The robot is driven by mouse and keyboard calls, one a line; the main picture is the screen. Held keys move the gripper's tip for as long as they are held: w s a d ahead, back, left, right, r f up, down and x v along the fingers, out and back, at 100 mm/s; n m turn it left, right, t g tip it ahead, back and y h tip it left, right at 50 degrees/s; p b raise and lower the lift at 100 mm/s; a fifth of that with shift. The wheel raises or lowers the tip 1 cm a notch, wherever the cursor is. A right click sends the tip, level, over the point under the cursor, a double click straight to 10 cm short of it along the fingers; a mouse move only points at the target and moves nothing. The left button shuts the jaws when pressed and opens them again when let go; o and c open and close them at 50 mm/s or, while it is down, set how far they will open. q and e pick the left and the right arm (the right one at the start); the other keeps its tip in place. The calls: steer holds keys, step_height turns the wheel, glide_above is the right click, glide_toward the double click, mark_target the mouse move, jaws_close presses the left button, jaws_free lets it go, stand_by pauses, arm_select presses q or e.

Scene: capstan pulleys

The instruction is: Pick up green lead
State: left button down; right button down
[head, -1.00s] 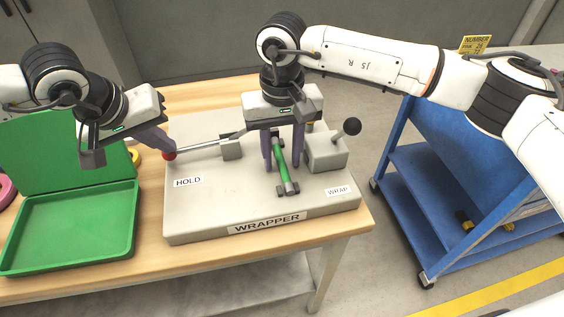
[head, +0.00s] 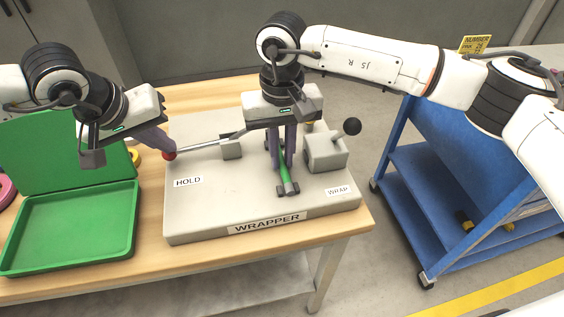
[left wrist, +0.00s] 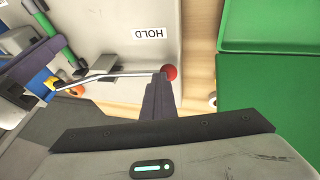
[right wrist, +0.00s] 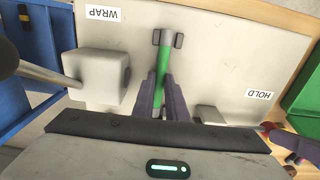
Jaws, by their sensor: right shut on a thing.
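The green lead (head: 283,175) is a green rod with dark grey end pieces, on the grey wrapper plate near its front. It also shows in the right wrist view (right wrist: 163,58). My right gripper (head: 281,167) points down with its fingers shut on the lead, one on each side. The lead's far part is hidden behind the fingers and palm. My left gripper (left wrist: 160,78) is shut, with its fingertips at the red knob (left wrist: 170,72) of the HOLD lever. The fingertips look to be touching the knob, which is not clearly between them.
The wrapper (head: 210,215) stands on a wooden table (head: 150,265). A black-knobbed lever block (head: 325,152) is close to my right gripper on the right. An open green case (head: 70,232) lies left. A blue cart (head: 430,180) stands right, beyond the table edge.

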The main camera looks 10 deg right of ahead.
mark_target(283, 164)
arm_select(q)
steer(key=shift+a+f, duration=0.1)
steer(key=shift+f, duration=0.05)
arm_select(e)
steer(key=r, duration=0.3)
steer(key=shift+s+r, duration=0.25)
steer(key=shift+s, duration=0.1)
steer(key=s, duration=1.7)
steer(key=shift+s, duration=0.2)
